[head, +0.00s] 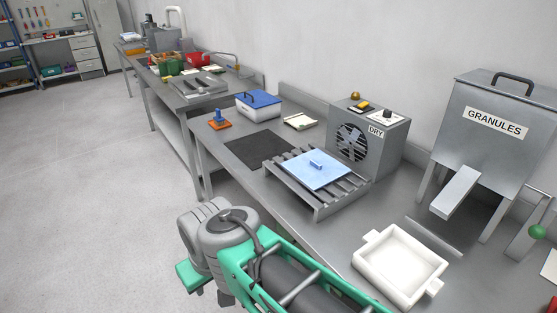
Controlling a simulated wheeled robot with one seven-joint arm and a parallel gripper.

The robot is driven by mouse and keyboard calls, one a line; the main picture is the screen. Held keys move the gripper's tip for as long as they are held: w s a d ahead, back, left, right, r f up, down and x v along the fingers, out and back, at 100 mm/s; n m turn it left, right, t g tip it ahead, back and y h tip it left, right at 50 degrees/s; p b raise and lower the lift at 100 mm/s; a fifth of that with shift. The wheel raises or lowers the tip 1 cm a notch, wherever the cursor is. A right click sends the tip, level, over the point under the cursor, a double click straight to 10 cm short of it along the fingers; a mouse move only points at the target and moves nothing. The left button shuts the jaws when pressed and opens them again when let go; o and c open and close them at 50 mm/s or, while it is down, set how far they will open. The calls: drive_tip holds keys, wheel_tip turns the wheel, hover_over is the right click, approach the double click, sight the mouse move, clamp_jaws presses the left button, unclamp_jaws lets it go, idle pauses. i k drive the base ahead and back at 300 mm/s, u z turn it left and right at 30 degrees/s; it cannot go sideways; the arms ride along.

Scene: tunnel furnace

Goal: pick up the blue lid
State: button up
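A light blue square plate with a small blue handle on top (322,174) lies flat on a slatted metal rack (318,208) on the near steel bench. Farther back on the same bench, a white box (257,112) carries a darker blue lid (259,98) with a dark handle; the lid sits on the box. I cannot tell from the picture alone which of the two is the blue lid. My arm, grey and green, shows at the bottom centre in front of the bench. My gripper is not in view.
A grey fan box marked DRY (377,150) stands right of the rack. A granules hopper (494,128) stands at the right, and an empty white tray (399,265) in front. A dark mat (258,150) and an orange-based blue stamp-like object (219,121) lie left. Floor at left is clear.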

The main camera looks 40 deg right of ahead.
sight(315, 169)
drive_tip(key=z, duration=0.05)
drive_tip(key=i, duration=0.9)
drive_tip(key=z, duration=0.8)
drive_tip(key=i, duration=0.7)
drive_tip(key=z, duration=0.55)
